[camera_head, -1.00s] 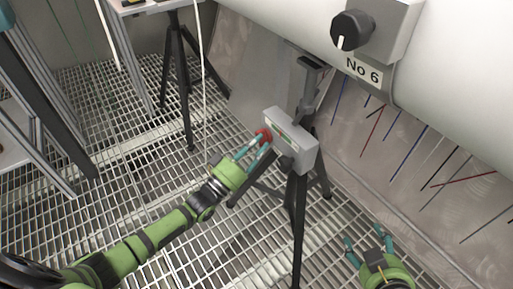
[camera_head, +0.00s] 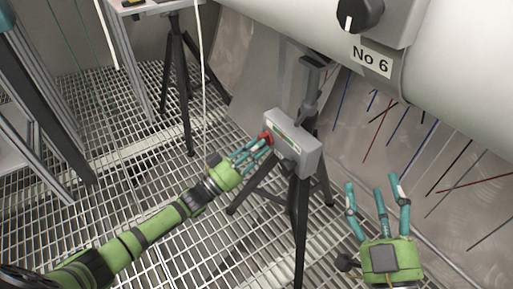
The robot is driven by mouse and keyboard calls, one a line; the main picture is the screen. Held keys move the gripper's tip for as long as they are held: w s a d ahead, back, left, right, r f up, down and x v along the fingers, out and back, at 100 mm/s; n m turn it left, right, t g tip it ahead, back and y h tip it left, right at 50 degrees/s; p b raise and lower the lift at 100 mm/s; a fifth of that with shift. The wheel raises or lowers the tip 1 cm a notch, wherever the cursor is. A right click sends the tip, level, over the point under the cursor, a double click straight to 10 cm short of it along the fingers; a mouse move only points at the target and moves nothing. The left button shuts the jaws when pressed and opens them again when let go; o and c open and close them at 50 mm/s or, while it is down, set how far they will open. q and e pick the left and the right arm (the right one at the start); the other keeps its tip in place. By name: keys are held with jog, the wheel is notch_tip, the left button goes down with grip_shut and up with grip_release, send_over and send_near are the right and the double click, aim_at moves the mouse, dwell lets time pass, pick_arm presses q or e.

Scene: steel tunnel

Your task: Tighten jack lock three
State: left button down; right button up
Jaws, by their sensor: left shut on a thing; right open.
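A grey box (camera_head: 300,155) is mounted on a black tripod stand (camera_head: 301,215) under the large pipe. A red knob (camera_head: 265,139) sticks out of the box's left end. My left gripper (camera_head: 262,143) has its teal fingers shut on the red knob, which they partly cover. A small green and red marking shows on the box's face. My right gripper (camera_head: 377,186) is open and empty, fingers spread upward, right of the tripod. No label reading three is visible.
A large white pipe (camera_head: 450,100) crosses the upper right, with a black dial (camera_head: 358,14) and a "No 6" label (camera_head: 371,59). Another tripod (camera_head: 183,80) stands at the back. The floor is metal grating (camera_head: 110,195). Thin coloured rods stick out from the right wall.

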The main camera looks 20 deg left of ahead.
pick_arm(q)
jog(key=shift+r, duration=0.1)
jog(key=c, duration=1.1)
grip_release()
jog(key=shift+o, duration=0.2)
jog(key=shift+s, duration=0.1)
jog(key=v, duration=1.2)
